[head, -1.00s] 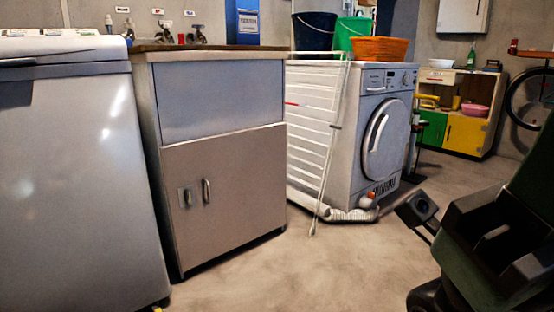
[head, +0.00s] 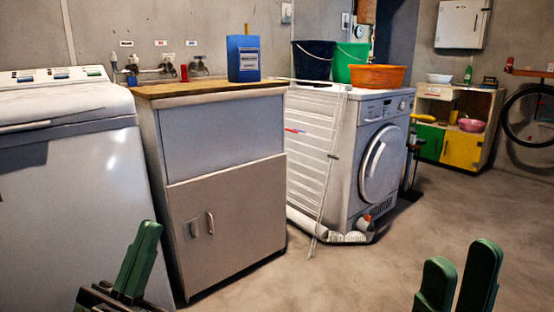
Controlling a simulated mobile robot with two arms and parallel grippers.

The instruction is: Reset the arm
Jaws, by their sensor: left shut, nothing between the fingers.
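My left gripper (head: 135,265) rises from the lower left of the head view, in front of the white top-loading washer. Its dark green fingers are close together, shut with nothing between them. My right gripper (head: 458,280) stands at the lower right over the bare floor. Its two green fingers point up with a narrow gap between them, and nothing is held there. Both wrists are cut off by the bottom edge.
A grey cabinet (head: 228,225) with a wooden top carries a blue canister (head: 243,58). Beside it stand a folded drying rack (head: 312,150) and a front-loading machine (head: 380,165). A bicycle wheel (head: 508,120) is at far right. The concrete floor (head: 400,235) is clear.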

